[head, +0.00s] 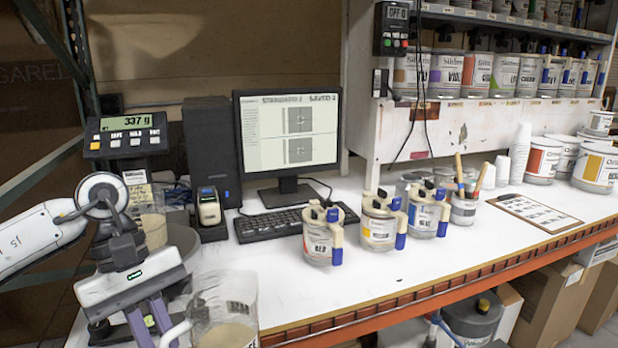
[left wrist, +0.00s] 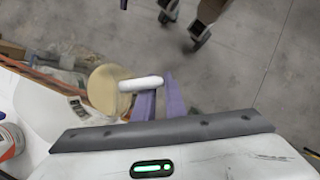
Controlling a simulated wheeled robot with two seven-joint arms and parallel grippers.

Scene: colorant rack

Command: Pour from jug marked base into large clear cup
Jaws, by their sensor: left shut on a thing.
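My left gripper (head: 151,324) is shut on the white handle of a clear jug (head: 224,297) at the bottom of the head view. The jug holds beige liquid, looks roughly upright, and is cut off by the frame edge. In the left wrist view, the purple fingers (left wrist: 161,98) close on the handle, with the jug (left wrist: 103,90) beyond. A large clear cup (head: 150,222) with beige content stands at the left of the bench, by the scale display, behind my wrist; its lower part is hidden. The jug is nearer the camera and right of the cup. My right gripper is not visible.
The scale display (head: 125,134) reads about 337 g. A monitor (head: 288,130) and keyboard (head: 290,222) stand behind. Lidded paint cans, including a red-labelled one (head: 318,240), stand mid-bench. A clipboard (head: 535,213) lies right. The white bench front is clear right of the jug.

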